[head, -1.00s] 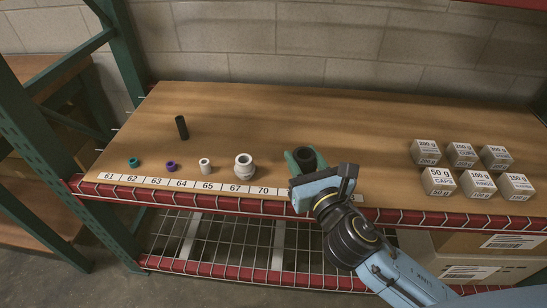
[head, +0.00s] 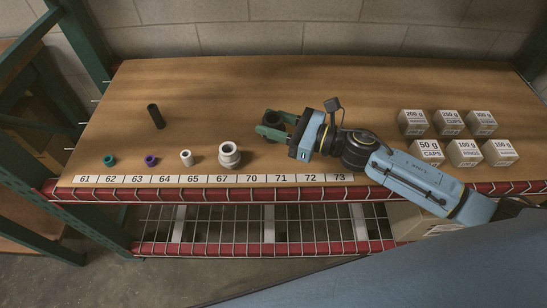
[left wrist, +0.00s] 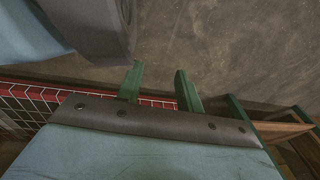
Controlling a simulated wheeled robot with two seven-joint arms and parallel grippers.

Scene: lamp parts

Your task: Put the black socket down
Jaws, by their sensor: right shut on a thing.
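The black socket (head: 274,119) is a short dark ring between the green fingers of my right gripper (head: 271,126) in the head view. That gripper is shut on it, with the arm coming in from the right. The socket is over the wooden shelf top (head: 330,80), behind and right of the white fitting. I cannot tell if its underside touches the wood. My left gripper (left wrist: 158,82) shows only in the left wrist view. Its two green fingers are apart with nothing between them, over the grey floor.
Several labelled boxes (head: 426,152) stand right. A numbered strip (head: 205,180) runs along the front.

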